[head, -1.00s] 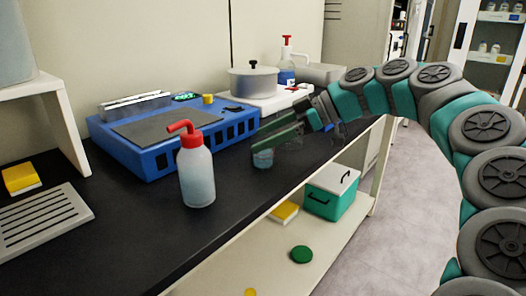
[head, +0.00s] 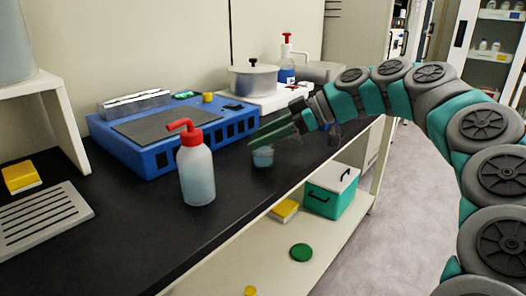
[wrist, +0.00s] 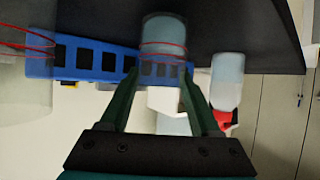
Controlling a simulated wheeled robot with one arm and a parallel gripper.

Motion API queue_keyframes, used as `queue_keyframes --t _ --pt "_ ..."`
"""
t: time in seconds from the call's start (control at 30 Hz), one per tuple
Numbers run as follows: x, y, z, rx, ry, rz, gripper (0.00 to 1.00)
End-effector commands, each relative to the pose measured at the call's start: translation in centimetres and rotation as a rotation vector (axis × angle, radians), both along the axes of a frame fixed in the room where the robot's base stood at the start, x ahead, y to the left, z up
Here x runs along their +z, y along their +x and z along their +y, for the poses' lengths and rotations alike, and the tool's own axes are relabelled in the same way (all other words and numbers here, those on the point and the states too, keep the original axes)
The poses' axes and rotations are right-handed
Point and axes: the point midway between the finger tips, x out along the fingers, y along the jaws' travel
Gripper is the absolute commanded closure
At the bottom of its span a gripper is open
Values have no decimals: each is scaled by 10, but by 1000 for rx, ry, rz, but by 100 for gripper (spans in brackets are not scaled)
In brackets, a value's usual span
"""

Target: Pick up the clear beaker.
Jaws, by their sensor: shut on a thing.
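The clear beaker (head: 263,157) stands on the black bench top near its front edge, with a pale blue content low in it. In the wrist view, which looks upside down, the beaker (wrist: 163,32) has red lines around it and sits between the fingertips. My gripper (head: 251,141) reaches in from the right at the beaker's upper part. In the wrist view the two green fingers (wrist: 160,75) are shut on the beaker, one on each side. The beaker looks upright, and I see no clear gap under it.
A white wash bottle with a red cap (head: 197,170) stands to the left of the beaker. A blue machine (head: 165,140) is behind it. Another clear vessel with red lines (wrist: 25,75) shows at the wrist view's left. A pot (head: 253,82) stands farther back.

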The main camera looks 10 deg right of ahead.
Motion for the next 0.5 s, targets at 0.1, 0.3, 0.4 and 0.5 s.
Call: queue_keyframes --t 0.1,0.3,0.4,0.5 --pt "0 0 0 0 0 0 91" --pt "0 0 0 0 0 0 97" --pt "0 0 0 0 0 0 97" --pt "1 0 0 -1 0 0 97"
